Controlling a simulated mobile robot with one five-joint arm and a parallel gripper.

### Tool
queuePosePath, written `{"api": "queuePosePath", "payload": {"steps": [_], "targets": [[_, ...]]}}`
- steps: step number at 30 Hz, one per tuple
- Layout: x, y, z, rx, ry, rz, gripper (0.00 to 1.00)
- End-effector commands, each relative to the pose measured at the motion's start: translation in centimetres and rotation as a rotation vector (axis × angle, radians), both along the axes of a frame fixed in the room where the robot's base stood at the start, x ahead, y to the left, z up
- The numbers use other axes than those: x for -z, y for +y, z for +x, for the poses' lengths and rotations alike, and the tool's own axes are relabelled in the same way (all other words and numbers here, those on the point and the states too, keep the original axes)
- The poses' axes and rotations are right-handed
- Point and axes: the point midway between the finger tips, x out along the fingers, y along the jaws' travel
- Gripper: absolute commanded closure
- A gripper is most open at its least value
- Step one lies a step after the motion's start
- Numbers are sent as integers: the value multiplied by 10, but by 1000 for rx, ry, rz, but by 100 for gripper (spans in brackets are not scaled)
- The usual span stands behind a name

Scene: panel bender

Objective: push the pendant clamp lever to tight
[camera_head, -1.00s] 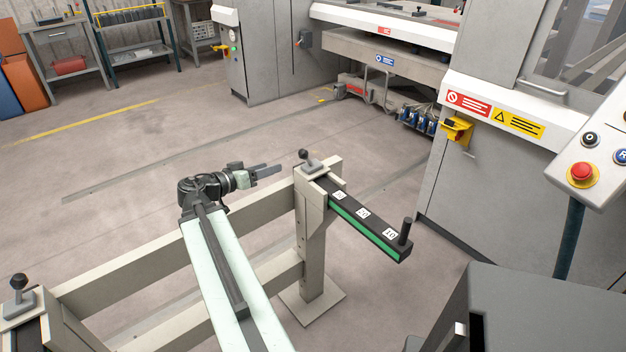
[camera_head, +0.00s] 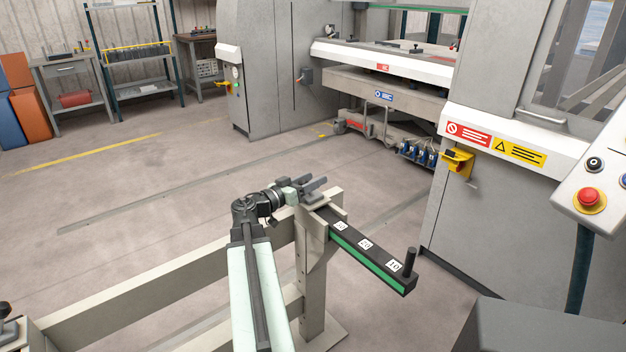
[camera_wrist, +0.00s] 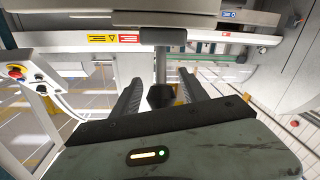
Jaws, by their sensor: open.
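The pendant (camera_head: 598,180), a light panel with a red button, stands at the right edge of the head view on a dark post. It also shows at the left of the wrist view (camera_wrist: 32,95). I cannot make out a clamp lever on it. My gripper (camera_head: 320,186) is open over the top of the beige frame post, far left of the pendant. In the wrist view a dark knob (camera_wrist: 160,96) on a grey stem lies between my two fingers (camera_wrist: 160,84), with gaps at both sides. In the head view my gripper hides the ball-ended lever there.
A dark arm with a green edge and number labels (camera_head: 365,244) juts right from the post, ending in an upright black peg (camera_head: 410,260). Beige rails (camera_head: 150,270) run left. The grey machine (camera_head: 490,210) stands behind on the right. Open floor lies at the left.

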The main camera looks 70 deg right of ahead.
Motion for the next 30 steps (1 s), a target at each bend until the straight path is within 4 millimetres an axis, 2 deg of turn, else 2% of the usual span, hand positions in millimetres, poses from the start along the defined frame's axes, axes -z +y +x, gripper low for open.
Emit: {"api": "queuePosePath", "payload": {"steps": [4,5,10,30], "targets": [[0,0,0,0,0,0,48],[0,0,0,0,0,0,51],[0,0,0,1,0,1,99],[0,1,-2,7,-1,1,100]]}}
